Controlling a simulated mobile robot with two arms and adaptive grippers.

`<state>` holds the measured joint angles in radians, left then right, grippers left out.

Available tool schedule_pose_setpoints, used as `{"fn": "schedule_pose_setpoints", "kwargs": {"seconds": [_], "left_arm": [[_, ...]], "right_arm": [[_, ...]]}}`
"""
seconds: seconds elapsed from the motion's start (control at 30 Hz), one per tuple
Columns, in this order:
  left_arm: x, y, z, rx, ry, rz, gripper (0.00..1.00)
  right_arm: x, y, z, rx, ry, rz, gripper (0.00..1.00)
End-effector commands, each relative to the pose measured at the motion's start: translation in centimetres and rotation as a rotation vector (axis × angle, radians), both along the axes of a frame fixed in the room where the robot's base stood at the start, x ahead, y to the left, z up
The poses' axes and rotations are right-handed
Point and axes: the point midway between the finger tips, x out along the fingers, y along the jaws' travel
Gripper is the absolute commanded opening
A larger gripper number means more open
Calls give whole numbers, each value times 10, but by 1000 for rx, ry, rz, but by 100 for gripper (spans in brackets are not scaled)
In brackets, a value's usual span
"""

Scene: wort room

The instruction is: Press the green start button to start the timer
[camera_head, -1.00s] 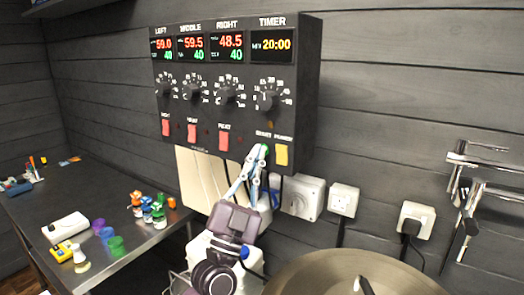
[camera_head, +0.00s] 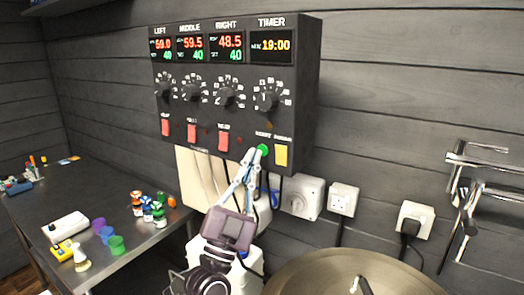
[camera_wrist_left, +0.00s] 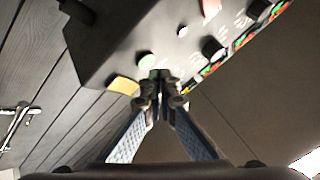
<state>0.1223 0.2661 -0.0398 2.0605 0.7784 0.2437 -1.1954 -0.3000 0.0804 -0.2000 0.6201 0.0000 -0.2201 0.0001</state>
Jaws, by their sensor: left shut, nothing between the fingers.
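The black control box (camera_head: 300,110) hangs on the dark wall. Its timer display (camera_head: 271,46) at the top right reads 19:00. The round green start button (camera_head: 262,150) is at the box's lower right, left of a yellow switch (camera_head: 281,155). My left gripper (camera_head: 253,153) is shut and empty, its fingertips just below and left of the green button. In the left wrist view the green button (camera_wrist_left: 146,60) shows just beyond the shut fingertips (camera_wrist_left: 158,76); I cannot tell whether they touch it. My right gripper is not in view.
A metal table (camera_head: 60,205) with coloured cups, bottles and small devices stands at the left. A round metal lid (camera_head: 330,275) is at the lower right. Wall sockets (camera_head: 343,198) and a metal rack (camera_head: 485,165) are on the right wall.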

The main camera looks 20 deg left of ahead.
Motion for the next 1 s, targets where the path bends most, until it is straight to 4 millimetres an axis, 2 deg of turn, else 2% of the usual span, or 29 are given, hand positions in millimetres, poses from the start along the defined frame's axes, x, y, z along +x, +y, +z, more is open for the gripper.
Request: {"fn": "schedule_pose_setpoints", "kwargs": {"seconds": [0.3, 0.5, 1.0], "left_arm": [[-31, 5, 0, 0, 2, 0, 0], [-45, 6, 0, 1, 0, 1, 0], [-46, 6, 0, 0, 0, 0, 0]], "right_arm": [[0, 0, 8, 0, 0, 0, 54], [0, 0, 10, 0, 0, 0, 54], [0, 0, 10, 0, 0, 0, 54]]}}
